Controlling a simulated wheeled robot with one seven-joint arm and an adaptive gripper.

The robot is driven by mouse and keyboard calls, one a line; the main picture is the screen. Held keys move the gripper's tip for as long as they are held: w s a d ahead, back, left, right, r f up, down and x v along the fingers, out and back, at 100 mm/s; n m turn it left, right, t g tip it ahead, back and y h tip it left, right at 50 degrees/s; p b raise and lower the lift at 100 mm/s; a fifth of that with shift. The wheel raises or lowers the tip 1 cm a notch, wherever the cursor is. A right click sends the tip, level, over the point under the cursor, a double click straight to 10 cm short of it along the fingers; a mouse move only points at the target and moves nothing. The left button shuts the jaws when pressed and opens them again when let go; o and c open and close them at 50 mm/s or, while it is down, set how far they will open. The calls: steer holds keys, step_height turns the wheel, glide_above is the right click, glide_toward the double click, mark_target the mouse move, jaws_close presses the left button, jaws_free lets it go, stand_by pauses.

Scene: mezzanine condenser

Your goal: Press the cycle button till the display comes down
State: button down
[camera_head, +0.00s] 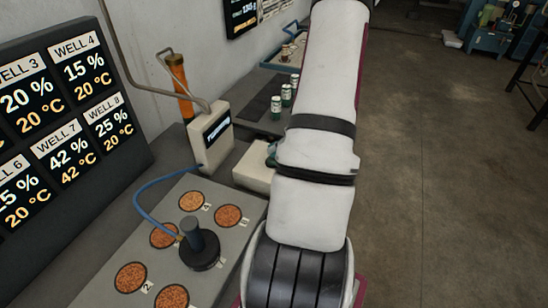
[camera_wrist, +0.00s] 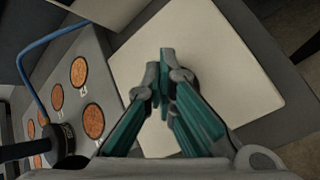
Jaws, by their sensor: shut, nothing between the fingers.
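A pale boxy unit (camera_head: 212,150) with a small lit display (camera_head: 216,127) stands on the bench; its white text is too small to read surely. A low cream box (camera_head: 254,168) sits in front of it. My gripper (camera_wrist: 163,78) is shut and empty in the wrist view, its teal fingers together over a flat cream surface (camera_wrist: 218,55), which looks like the top of that box. I cannot tell whether the fingertips touch it. In the head view my arm hides most of the gripper. No cycle button can be made out; the fingers may cover it.
A grey plate (camera_head: 200,220) with several orange-brown wells and a dark knobbed sensor (camera_head: 198,246) on a blue cable lies nearer. Green-labelled cans (camera_head: 286,95) stand behind. Open floor lies to the right.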

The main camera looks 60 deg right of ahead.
steer(key=shift+r+p, duration=0.35)
steer(key=shift+r, duration=0.45)
steer(key=shift+r, duration=0.1)
steer(key=shift+r+p, duration=1.45)
steer(key=shift+r, duration=1)
